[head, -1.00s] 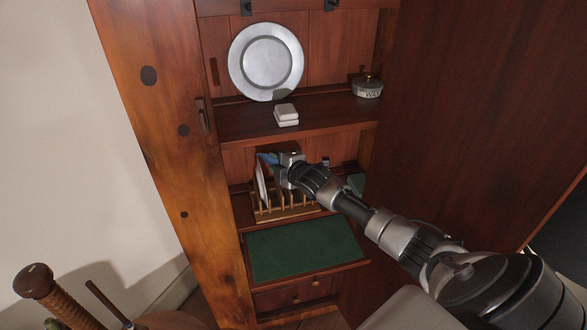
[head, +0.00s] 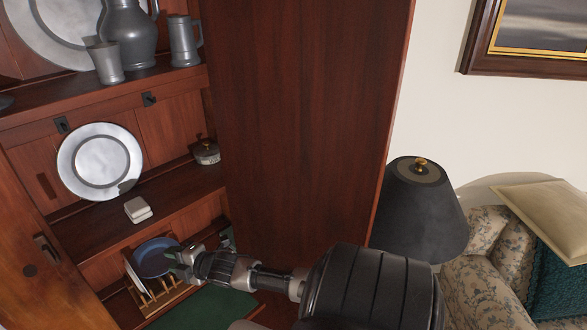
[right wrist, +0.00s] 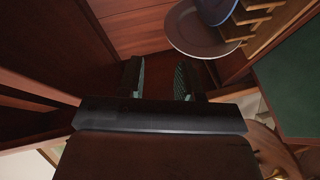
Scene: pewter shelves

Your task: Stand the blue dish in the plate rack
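The blue dish (head: 157,257) stands tilted in the wooden plate rack (head: 166,298), beside a pale plate (head: 133,272), in the head view. In the right wrist view the blue dish (right wrist: 217,9) shows at the top edge, with the plate (right wrist: 196,38) next to it and the pegs of the rack (right wrist: 258,18) to the right. My right gripper (head: 181,259) is just right of the dish in the head view. In the right wrist view its two fingers (right wrist: 160,80) are apart with nothing between them. My left gripper is in neither view.
Above the rack, a shelf holds a white block stack (head: 138,210), a pewter plate (head: 99,162) and a lidded pot (head: 206,152). A tall wooden side panel (head: 305,120) stands right of the shelves. A green surface (head: 205,308) lies in front of the rack.

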